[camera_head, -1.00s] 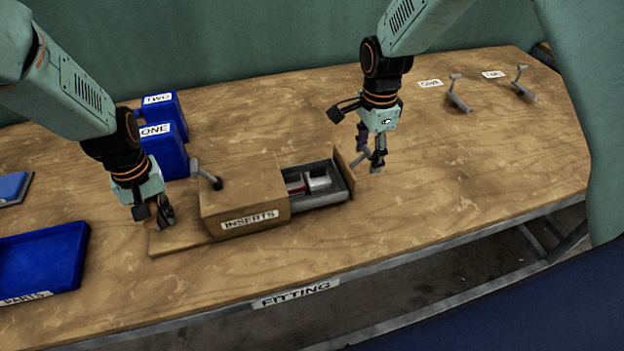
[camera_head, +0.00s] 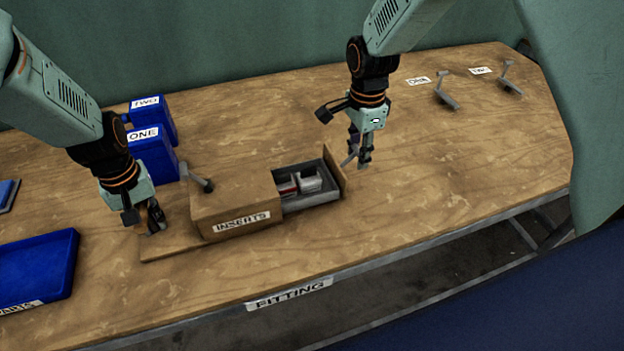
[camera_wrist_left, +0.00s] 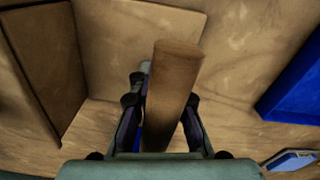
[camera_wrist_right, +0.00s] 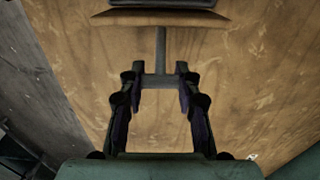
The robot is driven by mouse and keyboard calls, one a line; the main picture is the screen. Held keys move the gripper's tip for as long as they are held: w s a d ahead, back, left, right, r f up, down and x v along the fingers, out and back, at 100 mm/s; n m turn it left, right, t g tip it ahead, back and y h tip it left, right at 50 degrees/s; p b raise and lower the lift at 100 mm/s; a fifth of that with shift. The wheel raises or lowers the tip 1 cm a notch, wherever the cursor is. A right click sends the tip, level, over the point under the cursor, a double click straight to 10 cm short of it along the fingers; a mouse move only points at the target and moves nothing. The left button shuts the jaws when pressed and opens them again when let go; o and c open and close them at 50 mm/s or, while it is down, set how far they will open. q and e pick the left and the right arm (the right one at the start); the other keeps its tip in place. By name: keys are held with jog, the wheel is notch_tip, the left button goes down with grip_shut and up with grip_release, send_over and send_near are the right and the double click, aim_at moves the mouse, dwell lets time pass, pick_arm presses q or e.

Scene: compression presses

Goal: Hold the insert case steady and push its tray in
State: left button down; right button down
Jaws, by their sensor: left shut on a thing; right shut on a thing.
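The insert case (camera_head: 237,205) is a wooden box labelled INSERTS, fixed on a flat wooden base board (camera_head: 168,243). Its grey tray (camera_head: 318,196) sticks out on the right and holds a few small metal and red parts. The tray has a wooden front panel (camera_head: 335,170) with a grey T-shaped handle (camera_wrist_right: 160,50). My right gripper (camera_head: 362,162) is shut on the handle's crossbar, which spans its fingertips in the right wrist view (camera_wrist_right: 160,82). My left gripper (camera_head: 150,225) is shut on a round wooden post (camera_wrist_left: 172,85) that stands at the board's left end.
A grey lever (camera_head: 200,180) stands by the case. Blue bins ONE (camera_head: 150,155) and TWO (camera_head: 155,118) are behind; a blue parts tray (camera_head: 35,265) is at left. Two grey levers (camera_head: 447,93) (camera_head: 511,78) are at far right.

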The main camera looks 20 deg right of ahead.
aim_at(302, 170)
pick_arm(q)
jog(key=shift+w, duration=0.1)
pick_arm(e)
jog(key=shift+a, duration=6.35)
jog(key=c, duration=0.9)
grip_release()
jog(key=shift+o, duration=0.2)
notch_tip(302, 170, up, 12)
pick_arm(q)
jog(key=c, duration=1.2)
grip_release()
